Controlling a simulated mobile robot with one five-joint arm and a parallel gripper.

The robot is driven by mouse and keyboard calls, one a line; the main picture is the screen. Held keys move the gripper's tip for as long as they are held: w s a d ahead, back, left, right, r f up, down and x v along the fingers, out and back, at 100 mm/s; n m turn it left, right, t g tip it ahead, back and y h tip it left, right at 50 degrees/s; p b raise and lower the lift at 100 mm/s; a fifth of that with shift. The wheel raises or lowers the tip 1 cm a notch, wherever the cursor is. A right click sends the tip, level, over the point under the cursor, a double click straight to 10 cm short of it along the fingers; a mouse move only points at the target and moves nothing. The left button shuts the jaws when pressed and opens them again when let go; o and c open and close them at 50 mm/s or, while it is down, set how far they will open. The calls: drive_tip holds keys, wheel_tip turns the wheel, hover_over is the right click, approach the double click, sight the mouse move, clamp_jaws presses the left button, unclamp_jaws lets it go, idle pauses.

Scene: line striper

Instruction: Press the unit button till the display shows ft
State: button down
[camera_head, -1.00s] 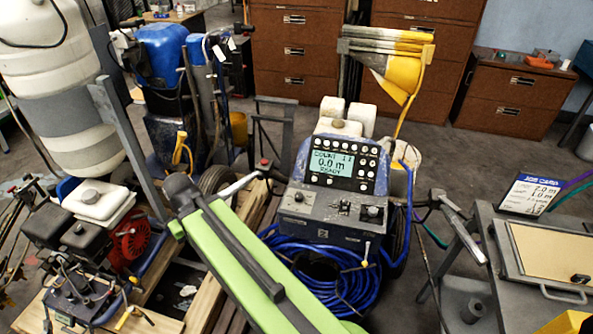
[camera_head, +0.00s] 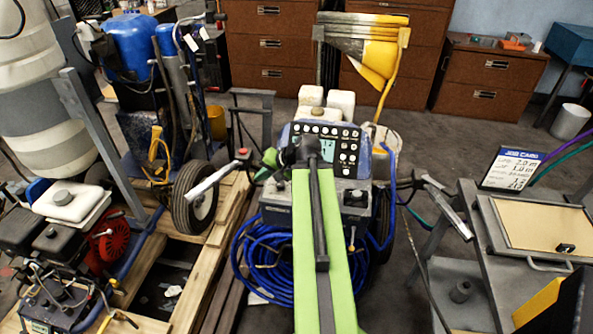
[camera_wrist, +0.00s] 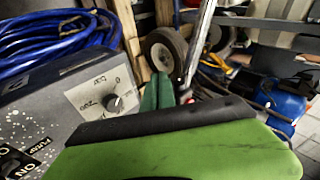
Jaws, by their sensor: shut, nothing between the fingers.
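The line striper's console (camera_head: 348,152) stands mid-picture in the head view, with round buttons along its top and right side. The labels are too small to tell which is the unit button. My gripper (camera_head: 268,159) is small and partly hidden at the console's left edge. In the wrist view my shut, empty green fingers (camera_wrist: 158,92) point away past the console's lower panel, beside a bar dial (camera_wrist: 114,103), apparently touching nothing.
A blue hose coil (camera_head: 262,262) hangs below the console, and handlebars reach out on both sides. A bench (camera_head: 470,205) with a job card (camera_head: 511,168) is at right. A wheel (camera_head: 195,196) and wooden pallet are at left.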

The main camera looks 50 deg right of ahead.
drive_tip(key=s+d+r+m+t+h, duration=0.1)
drive_tip(key=s+d, duration=0.4)
drive_tip(key=d, duration=0.5)
drive_tip(key=shift+r+m+t+h, duration=0.4)
drive_tip(key=shift+r+m+t, duration=0.3)
drive_tip(key=shift+m, duration=0.5)
drive_tip(key=shift+w+d+f+b, duration=0.1)
drive_tip(key=shift+f+b, duration=0.15)
drive_tip(key=shift+b, duration=0.15)
drive_tip(key=w+d+f+b, duration=0.1)
drive_tip(key=f+b, duration=0.1)
drive_tip(key=w+d+f+b, duration=0.1)
drive_tip(key=d+f+b, duration=0.1)
drive_tip(key=w+d+f+b, duration=0.1)
drive_tip(key=f, duration=0.1)
drive_tip(key=shift+d+b, duration=0.35)
drive_tip(key=shift+b, duration=0.05)
drive_tip(key=shift+w+d, duration=0.15)
drive_tip(key=shift+d, duration=0.05)
drive_tip(key=shift+w+d+f+b, duration=0.1)
drive_tip(key=shift+d+f+b, duration=0.2)
drive_tip(key=shift+b, duration=0.1)
